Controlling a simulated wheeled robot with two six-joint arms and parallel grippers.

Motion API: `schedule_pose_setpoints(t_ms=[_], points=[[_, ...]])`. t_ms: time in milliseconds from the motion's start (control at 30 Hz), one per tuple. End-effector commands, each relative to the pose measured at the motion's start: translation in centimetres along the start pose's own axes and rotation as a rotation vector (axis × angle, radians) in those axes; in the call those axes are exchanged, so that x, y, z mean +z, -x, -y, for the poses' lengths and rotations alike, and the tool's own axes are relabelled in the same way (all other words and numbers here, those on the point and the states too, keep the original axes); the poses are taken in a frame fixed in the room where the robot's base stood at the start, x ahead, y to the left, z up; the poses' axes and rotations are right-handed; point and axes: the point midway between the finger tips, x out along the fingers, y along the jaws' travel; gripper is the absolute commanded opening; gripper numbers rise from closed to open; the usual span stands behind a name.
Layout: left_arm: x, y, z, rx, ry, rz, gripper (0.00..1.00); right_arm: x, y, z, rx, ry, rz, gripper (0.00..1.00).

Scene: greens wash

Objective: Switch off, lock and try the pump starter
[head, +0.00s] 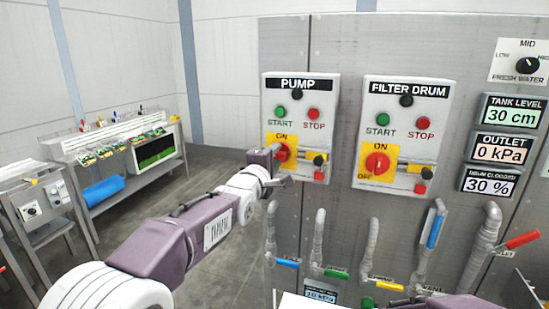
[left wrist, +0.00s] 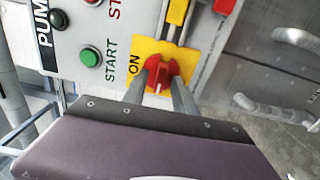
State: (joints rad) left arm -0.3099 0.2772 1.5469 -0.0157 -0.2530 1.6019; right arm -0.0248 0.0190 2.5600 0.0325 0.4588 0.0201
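The pump starter (head: 297,125) is a grey box with a green start button, a red stop button and a red rotary knob on a yellow plate. My left gripper (head: 281,155) is at this knob and partly covers it. In the left wrist view the fingers stand apart on either side of the red knob's handle (left wrist: 160,79), with gaps beside it. The handle lies crosswise to the ON direction, its white mark toward my gripper. The OFF label is hidden. A yellow slide (head: 312,159) and a red piece (head: 319,175) sit right of the knob. My right gripper is out of view.
The similar filter drum starter (head: 403,130) is to the right. Pipes with coloured valve handles (head: 333,273) run below. Gauges and a fresh water dial (head: 527,65) are at the far right. A washing bench (head: 120,150) stands left, with open floor between.

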Motion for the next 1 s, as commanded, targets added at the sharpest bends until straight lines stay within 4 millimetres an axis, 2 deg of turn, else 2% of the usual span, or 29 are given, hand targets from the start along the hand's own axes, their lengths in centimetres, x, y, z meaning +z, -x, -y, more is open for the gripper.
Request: schedule_pose_setpoints(t_ms=[167, 400, 533, 667, 900, 967, 1000], points=[[0.0, 1.7, 0.1, 0.001, 0.0, 0.0, 0.33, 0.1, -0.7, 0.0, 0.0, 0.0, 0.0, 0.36], [0.0, 6.7, 0.1, 0.003, 0.0, 0.0, 0.33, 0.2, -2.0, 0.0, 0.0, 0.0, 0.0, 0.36], [0.0, 8.5, 0.1, 0.002, 0.0, 0.0, 0.33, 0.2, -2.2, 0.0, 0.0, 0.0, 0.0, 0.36], [0.0, 9.1, 0.0, 0.001, 0.0, 0.0, 0.33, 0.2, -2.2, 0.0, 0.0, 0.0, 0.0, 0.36], [-0.1, 9.1, -0.2, 0.0, 0.0, -0.003, 0.33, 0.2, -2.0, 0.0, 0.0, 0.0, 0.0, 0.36], [-1.1, 9.0, -1.4, -0.001, 0.001, -0.022, 0.33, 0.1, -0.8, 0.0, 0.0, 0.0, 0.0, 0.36], [-2.5, 9.0, -2.5, -0.009, 0.001, -0.05, 0.33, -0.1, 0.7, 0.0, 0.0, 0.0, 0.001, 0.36]])
